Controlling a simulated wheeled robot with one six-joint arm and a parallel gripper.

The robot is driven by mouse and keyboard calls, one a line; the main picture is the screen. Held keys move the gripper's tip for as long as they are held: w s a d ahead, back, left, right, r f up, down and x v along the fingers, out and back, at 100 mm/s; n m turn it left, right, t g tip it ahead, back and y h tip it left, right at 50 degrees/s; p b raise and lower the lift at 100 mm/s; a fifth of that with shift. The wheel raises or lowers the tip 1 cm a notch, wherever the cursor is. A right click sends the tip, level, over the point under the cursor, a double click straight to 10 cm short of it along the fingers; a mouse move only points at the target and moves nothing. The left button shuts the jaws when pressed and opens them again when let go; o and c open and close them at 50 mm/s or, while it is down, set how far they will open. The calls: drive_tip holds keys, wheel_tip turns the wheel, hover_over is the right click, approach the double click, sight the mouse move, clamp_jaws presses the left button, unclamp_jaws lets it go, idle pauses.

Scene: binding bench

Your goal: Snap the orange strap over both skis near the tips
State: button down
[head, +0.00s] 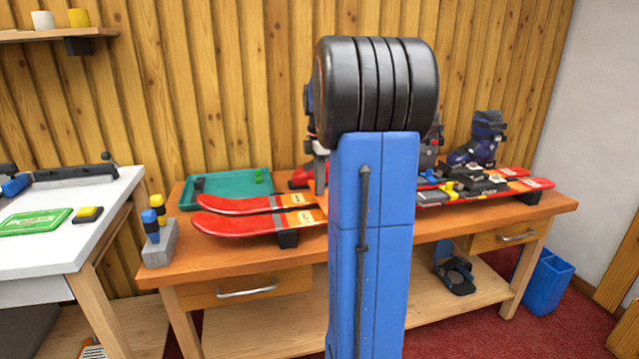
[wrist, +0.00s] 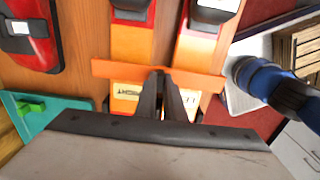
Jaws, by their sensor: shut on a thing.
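Two red skis lie side by side on the wooden bench, tips to the left in the head view: a front ski (head: 240,224) and a back ski (head: 235,205). In the wrist view their orange-yellow stretches show as a left ski (wrist: 130,45) and a right ski (wrist: 193,52). My gripper (wrist: 162,78) is shut on the orange strap (wrist: 115,70), gripping it near its middle. The strap lies crosswise over both skis in this view; I cannot tell whether it touches them.
A teal tray (head: 235,181) lies behind the tips. Boots (head: 480,140) stand at the back right.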

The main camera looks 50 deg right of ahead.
drive_tip(key=shift+f, duration=1.35)
idle(0.3)
drive_tip(key=c, duration=1.3)
unclamp_jaws()
drive_tip(key=shift+r, duration=5)
